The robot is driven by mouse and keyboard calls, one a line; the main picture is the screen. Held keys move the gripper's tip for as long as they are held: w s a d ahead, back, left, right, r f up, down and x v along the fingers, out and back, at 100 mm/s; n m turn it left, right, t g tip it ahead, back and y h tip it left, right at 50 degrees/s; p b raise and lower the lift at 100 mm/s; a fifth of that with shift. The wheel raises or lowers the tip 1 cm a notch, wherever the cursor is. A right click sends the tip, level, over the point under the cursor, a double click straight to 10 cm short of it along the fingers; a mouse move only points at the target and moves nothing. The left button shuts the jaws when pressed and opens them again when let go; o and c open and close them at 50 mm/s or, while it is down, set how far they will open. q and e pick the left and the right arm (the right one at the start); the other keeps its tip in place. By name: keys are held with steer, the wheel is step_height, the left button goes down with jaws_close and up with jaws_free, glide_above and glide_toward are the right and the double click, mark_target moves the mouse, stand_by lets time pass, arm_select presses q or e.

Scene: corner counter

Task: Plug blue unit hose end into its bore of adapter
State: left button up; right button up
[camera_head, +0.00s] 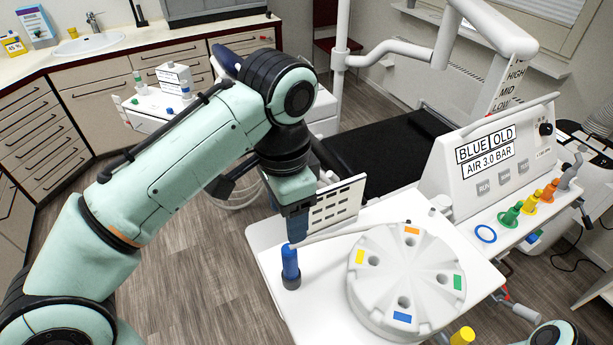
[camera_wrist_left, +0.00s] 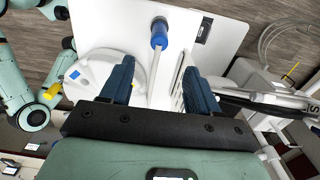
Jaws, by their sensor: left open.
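The blue hose end (camera_head: 290,268) stands upright in a dark base near the left edge of the white tray (camera_head: 275,240). A pale hose runs from its top to the right. My left gripper (camera_head: 297,232) is open and empty just above and behind it. In the left wrist view the blue hose end (camera_wrist_left: 158,38) lies beyond the open fingertips (camera_wrist_left: 160,66), roughly in line with the gap. The adapter (camera_head: 375,278) is a white round block with several bores and coloured marks, right of the hose end. Its blue mark (camera_head: 402,316) faces the front, beside a bore.
A slotted white panel (camera_head: 338,205) stands close to my left gripper.

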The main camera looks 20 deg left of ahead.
mark_target(290, 248)
arm_select(q)
steer(key=shift+f, duration=0.1)
steer(key=f, duration=1.3)
steer(key=shift+s, duration=0.2)
jaws_close()
steer(key=shift+r, duration=2.3)
